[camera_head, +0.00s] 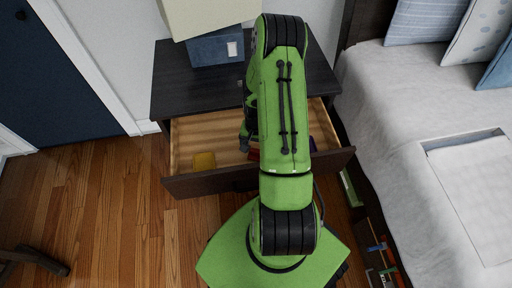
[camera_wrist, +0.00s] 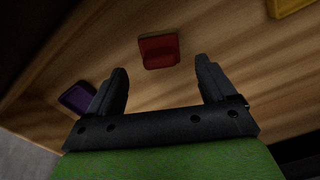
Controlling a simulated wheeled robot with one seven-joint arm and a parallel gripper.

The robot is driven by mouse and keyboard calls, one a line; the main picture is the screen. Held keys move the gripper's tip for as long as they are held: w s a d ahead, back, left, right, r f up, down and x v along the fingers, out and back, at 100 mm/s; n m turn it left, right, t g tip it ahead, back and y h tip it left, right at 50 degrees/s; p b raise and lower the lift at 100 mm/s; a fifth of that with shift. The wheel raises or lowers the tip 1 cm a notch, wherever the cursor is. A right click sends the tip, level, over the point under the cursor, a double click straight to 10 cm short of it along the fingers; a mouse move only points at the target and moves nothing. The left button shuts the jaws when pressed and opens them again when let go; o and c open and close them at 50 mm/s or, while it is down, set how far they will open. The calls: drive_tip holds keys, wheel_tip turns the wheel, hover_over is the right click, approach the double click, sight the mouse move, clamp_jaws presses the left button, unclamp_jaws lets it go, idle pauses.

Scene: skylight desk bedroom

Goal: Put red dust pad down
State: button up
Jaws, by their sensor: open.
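The red dust pad (camera_wrist: 159,51) lies on the wooden floor of the open drawer, just beyond my fingertips in the wrist view. In the head view only a sliver of it (camera_head: 254,154) shows beside my arm. My gripper (camera_wrist: 161,82) is open and empty, its two dark fingers spread apart with the pad ahead of the gap between them. The gripper also shows partly in the head view (camera_head: 246,136), over the drawer (camera_head: 222,178). My arm hides much of the drawer's middle there.
A yellow pad (camera_head: 204,161) lies at the drawer's left and a purple one (camera_wrist: 76,97) on the other side. A blue box (camera_head: 213,48) and a pale box (camera_head: 205,15) stand on the dark nightstand (camera_head: 182,91). The bed (camera_head: 400,100) is close on the right.

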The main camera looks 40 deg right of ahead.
sight(256, 150)
wheel_tip(256, 150, up, 3)
drive_tip(key=shift+p, duration=0.3)
drive_tip(key=w+a+r+n+t+h, duration=0.1)
drive_tip(key=a+r+n, duration=0.3)
drive_tip(key=r, duration=0.7)
drive_tip(key=w+a+r+n+t, duration=0.1)
drive_tip(key=a+r, duration=0.4)
drive_tip(key=r, duration=0.6)
drive_tip(key=s+a+r+n+t+y, duration=0.1)
drive_tip(key=s+a+r+n+t, duration=0.2)
drive_tip(key=s+a+r+n, duration=0.3)
drive_tip(key=s+a+r, duration=0.5)
drive_tip(key=s, duration=0.2)
drive_tip(key=shift+r+t, duration=0.3)
drive_tip(key=shift+r, duration=0.05)
drive_tip(key=shift+s, duration=0.15)
